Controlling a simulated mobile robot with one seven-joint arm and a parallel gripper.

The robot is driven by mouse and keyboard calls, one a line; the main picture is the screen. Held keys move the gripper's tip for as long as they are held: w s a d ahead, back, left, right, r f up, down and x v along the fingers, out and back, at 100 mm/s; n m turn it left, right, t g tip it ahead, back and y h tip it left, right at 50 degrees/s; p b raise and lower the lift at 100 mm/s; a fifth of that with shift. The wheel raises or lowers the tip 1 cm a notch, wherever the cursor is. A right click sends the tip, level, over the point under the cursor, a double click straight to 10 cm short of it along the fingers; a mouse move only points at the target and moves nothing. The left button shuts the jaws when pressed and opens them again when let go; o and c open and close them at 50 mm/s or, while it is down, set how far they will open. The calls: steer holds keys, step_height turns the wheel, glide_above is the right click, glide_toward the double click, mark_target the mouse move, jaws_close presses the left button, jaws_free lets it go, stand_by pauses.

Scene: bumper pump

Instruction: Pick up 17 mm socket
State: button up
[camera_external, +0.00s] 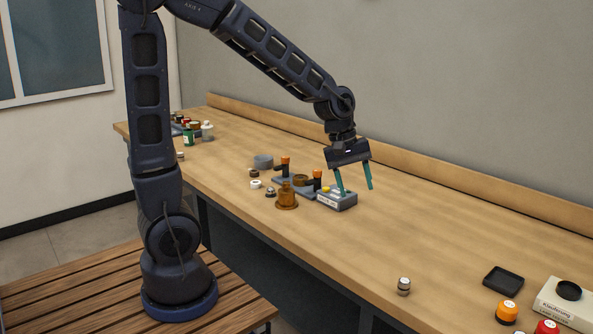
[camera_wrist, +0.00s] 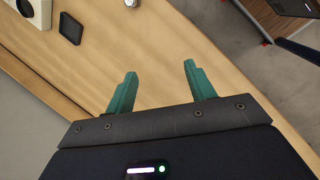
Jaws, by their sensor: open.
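A small grey metallic cylinder with a pale band (camera_external: 404,286), which looks like the 17 mm socket, stands alone near the bench's front edge; its size marking is too small to read. In the wrist view a small metallic piece, seemingly the same one, is cut by the top edge (camera_wrist: 131,3). My gripper (camera_external: 356,189) is open and empty above the bench, behind and left of the cylinder in the outside view and well apart from it. In the wrist view the two teal fingers (camera_wrist: 159,70) are spread with only bare wood between them.
A grey box (camera_external: 337,201) stands by my fingers, beside a brown bell-shaped part (camera_external: 287,197) and orange-topped pieces. A black tray (camera_external: 503,280), a labelled box (camera_external: 566,306) and an orange-capped jar (camera_external: 507,312) are at the right. The bench between gripper and tray is mostly clear.

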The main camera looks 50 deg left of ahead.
mark_target(405, 280)
steer(key=d+f+n, duration=0.2)
steer(key=d+f, duration=0.3)
steer(key=w+d+f+n+g, duration=0.1)
steer(key=d+f+n, duration=0.1)
steer(key=d+f, duration=0.3)
steer(key=w+d+f+n+g+h, duration=0.1)
steer(key=d+f+n, duration=0.1)
steer(key=d+f, duration=0.4)
steer(key=shift+w+f, duration=0.15)
steer(key=shift+f, duration=0.55)
steer(key=shift+s+x, duration=0.15)
steer(key=shift+x, duration=1.2)
steer(key=shift+s+x, duration=0.1)
steer(key=shift+x, duration=1.2)
steer(key=shift+a, duration=0.15)
steer(key=c, duration=1.1)
